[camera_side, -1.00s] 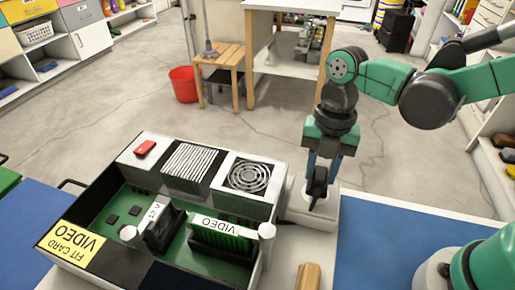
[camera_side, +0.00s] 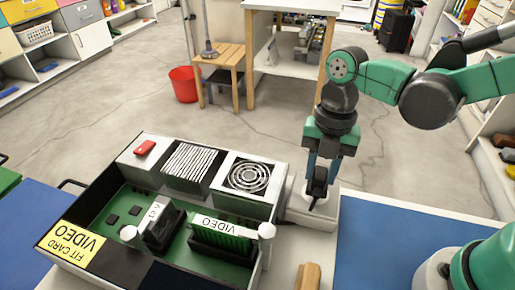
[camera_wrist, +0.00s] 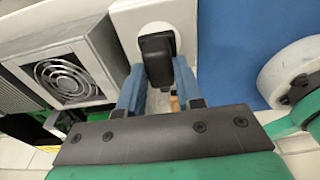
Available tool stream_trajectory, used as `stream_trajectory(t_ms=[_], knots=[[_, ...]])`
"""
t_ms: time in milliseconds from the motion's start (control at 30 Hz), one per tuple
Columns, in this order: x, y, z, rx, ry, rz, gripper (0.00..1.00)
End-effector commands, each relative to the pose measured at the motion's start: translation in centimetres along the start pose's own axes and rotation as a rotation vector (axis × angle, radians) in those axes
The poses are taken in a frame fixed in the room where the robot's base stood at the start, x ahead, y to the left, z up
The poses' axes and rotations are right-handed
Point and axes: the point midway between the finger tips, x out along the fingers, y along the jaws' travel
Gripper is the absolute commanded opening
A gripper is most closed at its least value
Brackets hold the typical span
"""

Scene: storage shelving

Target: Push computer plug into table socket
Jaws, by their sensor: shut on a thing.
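The black computer plug (camera_side: 318,185) is upright between the blue fingers of my gripper (camera_side: 322,176). It also shows in the wrist view (camera_wrist: 157,58), where the fingers (camera_wrist: 158,88) close on its two sides. The table socket is a white block (camera_side: 307,213) on the table, right of the computer case. The plug's lower end is at the round opening of the socket block (camera_wrist: 165,12). How deep the plug sits in it cannot be told, as the plug hides the opening.
The open computer case (camera_side: 262,208) with fan, cards and yellow label stands just left of the socket. A wooden piece (camera_side: 308,277) lies in front. A blue mat (camera_side: 400,240) lies to the right and is mostly clear. A red bucket (camera_side: 185,84) stands on the floor behind.

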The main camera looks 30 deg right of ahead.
Motion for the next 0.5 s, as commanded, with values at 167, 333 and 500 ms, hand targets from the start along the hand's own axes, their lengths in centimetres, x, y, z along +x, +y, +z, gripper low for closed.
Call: stream_trajectory(t_ms=[167,333,500], knots=[[0.00,0.00,0.00,0.000,0.000,0.000,0.00],[0.12,0.01,0.02,0.000,0.000,0.000,0.00],[0.46,0.03,0.07,0.000,0.000,0.000,0.00]])
